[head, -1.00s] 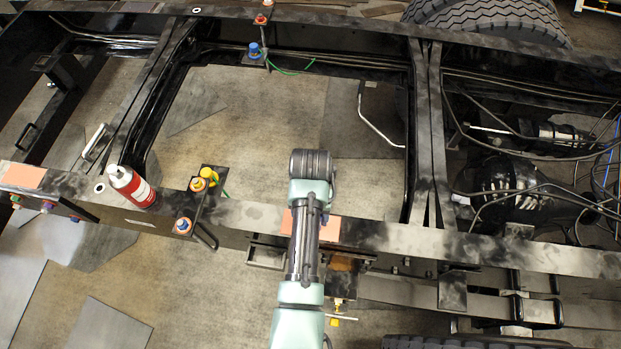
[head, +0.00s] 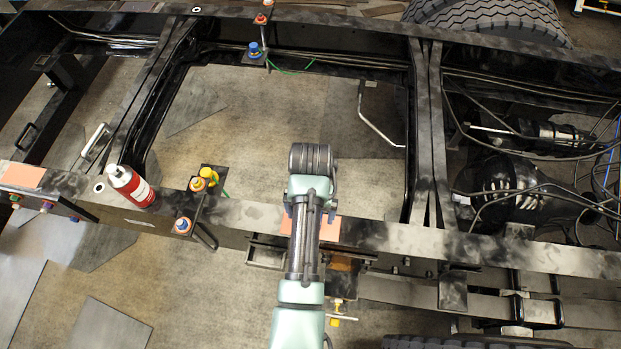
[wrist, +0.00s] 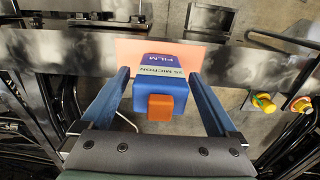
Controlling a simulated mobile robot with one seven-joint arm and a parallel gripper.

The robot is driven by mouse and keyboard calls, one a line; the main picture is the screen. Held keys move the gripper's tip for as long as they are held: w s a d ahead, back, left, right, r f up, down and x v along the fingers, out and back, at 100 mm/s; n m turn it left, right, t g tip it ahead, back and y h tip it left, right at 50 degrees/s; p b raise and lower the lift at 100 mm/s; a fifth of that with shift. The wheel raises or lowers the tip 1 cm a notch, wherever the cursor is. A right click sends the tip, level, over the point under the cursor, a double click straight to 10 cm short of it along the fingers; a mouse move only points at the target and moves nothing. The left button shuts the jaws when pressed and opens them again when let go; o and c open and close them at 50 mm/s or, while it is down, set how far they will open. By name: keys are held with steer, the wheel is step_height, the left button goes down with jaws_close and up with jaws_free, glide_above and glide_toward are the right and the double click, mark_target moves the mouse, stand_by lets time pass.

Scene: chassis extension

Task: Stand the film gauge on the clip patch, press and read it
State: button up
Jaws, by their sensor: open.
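The film gauge (wrist: 160,88) is a blue block with an orange button (wrist: 160,107) on its near face and a label with the words "FILM" and "25 MICRON". In the wrist view it stands on a salmon-coloured patch (wrist: 126,52) on the frame rail. My gripper (wrist: 157,76) is open, one finger on each side of the gauge, with a visible gap on both sides. In the head view my wrist hides the gauge, and the patch (head: 325,230) shows beside my arm. The gauge's contact with the patch is not clearly visible.
A second salmon patch (head: 22,175) lies at the rail's left end. A red and white bottle (head: 131,187) stands on the rail (head: 420,238). Orange and yellow capped fittings (head: 208,176) stick up left of my arm. Hoses and cables fill the right side.

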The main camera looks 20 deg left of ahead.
step_height(320, 180, up, 9)
steer(key=shift+r+b, duration=0.2)
steer(key=shift+b, duration=0.15)
steer(key=shift+r+p, duration=0.65)
steer(key=shift+p, duration=0.1)
